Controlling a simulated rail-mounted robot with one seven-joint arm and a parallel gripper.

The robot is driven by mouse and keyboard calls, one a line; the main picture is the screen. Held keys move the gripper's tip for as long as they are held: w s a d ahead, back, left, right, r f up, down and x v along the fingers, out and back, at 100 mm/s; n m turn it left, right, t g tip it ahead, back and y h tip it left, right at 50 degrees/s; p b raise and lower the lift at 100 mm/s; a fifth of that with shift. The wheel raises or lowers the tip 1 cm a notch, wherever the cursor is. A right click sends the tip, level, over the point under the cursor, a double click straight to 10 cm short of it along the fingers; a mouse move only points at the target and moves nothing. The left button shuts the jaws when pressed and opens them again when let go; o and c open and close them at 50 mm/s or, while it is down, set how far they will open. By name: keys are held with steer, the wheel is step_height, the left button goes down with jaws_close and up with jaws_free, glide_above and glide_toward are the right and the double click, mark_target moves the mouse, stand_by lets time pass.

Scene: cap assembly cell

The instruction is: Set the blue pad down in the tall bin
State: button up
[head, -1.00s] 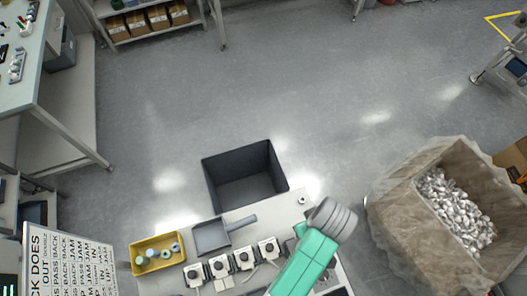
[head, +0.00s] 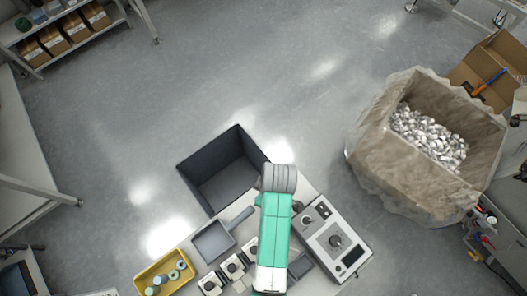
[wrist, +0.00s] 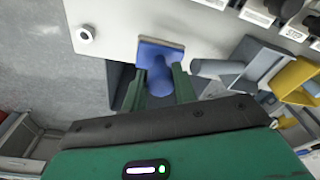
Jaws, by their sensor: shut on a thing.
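The blue pad (wrist: 161,56) has a flat square head with a pale edge and a rounded blue handle. My gripper (wrist: 159,74) is shut on its handle, between the two green fingers in the wrist view. The tall bin (head: 208,185) is a dark grey open box beside the bench in the head view, and its visible inside looks empty. In the wrist view dark bin walls (wrist: 120,80) show behind the fingers and pad. In the head view my arm hides the gripper and pad.
The bench beside the bin holds a grey dustpan (head: 213,242), a yellow tray (head: 165,272) with small round parts, several switch blocks (head: 234,266) and a control box (head: 333,241). A lined crate of metal caps (head: 385,165) stands at right. Open floor lies beyond the bin.

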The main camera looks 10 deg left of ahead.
steer(key=shift+w+f+b, duration=0.1)
steer(key=shift+f+b, duration=0.2)
steer(key=shift+f, duration=2.2)
steer(key=shift+f, duration=0.1)
steer(key=o, duration=0.9)
steer(key=shift+o, duration=0.2)
step_height(320, 180, up, 12)
steer(key=d+p, duration=0.1)
steer(key=shift+s+d+p, duration=0.2)
steer(key=shift+s+p, duration=0.05)
steer(key=shift+p, duration=0.15)
